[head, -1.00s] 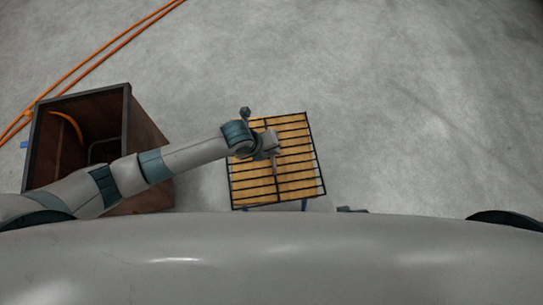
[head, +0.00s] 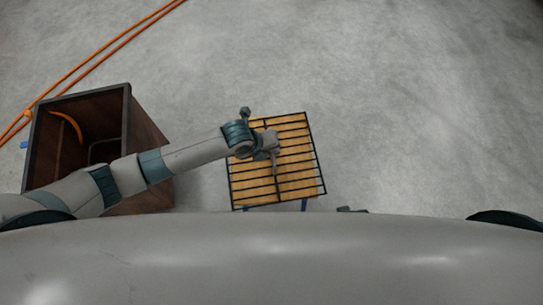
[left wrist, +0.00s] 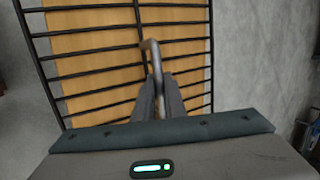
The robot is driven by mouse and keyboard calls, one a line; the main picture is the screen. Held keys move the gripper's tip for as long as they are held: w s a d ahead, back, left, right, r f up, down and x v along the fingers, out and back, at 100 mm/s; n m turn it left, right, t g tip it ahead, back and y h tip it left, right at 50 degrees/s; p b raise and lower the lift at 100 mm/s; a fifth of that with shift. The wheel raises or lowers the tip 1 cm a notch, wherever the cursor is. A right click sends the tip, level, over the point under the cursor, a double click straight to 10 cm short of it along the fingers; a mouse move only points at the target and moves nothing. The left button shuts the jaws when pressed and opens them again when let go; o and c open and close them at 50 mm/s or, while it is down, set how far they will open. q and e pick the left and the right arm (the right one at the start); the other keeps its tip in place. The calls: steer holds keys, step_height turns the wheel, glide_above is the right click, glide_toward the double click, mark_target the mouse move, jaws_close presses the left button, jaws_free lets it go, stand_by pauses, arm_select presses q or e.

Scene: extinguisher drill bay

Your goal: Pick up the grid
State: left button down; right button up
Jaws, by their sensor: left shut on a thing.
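The grid (head: 302,167) is a rack of thin black bars over a tan wooden surface, just right of the middle in the head view. It also fills the upper part of the left wrist view (left wrist: 88,48). A bent grey metal handle (left wrist: 151,46) stands out at the grid's long central bar. My left gripper (head: 274,158) is over the middle of the grid. In the left wrist view its two fingers (left wrist: 160,88) are shut on the grey handle. My right gripper is not in view.
A dark brown open box (head: 131,140) stands on the left, partly under my left arm, with an orange curved thing (head: 66,124) inside. Orange hoses (head: 98,57) lie at upper left. The grey floor (head: 420,110) right of the grid is clear.

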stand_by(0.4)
arm_select(q)
steer(key=shift+r, duration=0.1)
